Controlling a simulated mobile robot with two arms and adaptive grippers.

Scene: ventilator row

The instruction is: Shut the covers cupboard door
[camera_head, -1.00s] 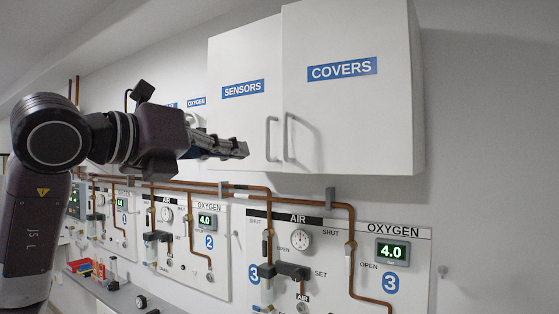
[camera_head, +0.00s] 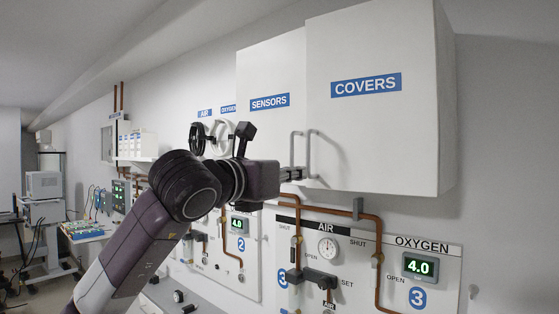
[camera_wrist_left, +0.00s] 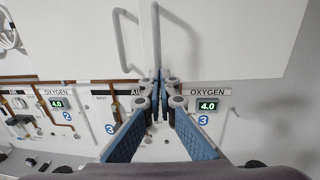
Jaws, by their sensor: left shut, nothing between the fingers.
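The covers cupboard door (camera_head: 375,125) is white with a blue COVERS label (camera_head: 366,85) and an upright bar handle (camera_head: 310,155) near its left edge. Its left edge stands slightly proud of the SENSORS door (camera_head: 270,70), so it looks a little ajar. The door also fills the upper right of the left wrist view (camera_wrist_left: 225,35). My left gripper (camera_head: 298,173) is shut and empty, its tips by the lower ends of the two door handles. In the left wrist view its closed fingertips (camera_wrist_left: 160,78) point toward the cupboard's lower edge; contact cannot be told. My right gripper is not in view.
Below the cupboard are copper pipes (camera_head: 376,225) and a gas panel (camera_head: 445,290) with gauges and valves. A wheel-like fitting (camera_head: 221,138) is on the wall behind my left arm. A bench (camera_head: 85,235) and equipment stand at far left. The wall right of the cupboard is clear.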

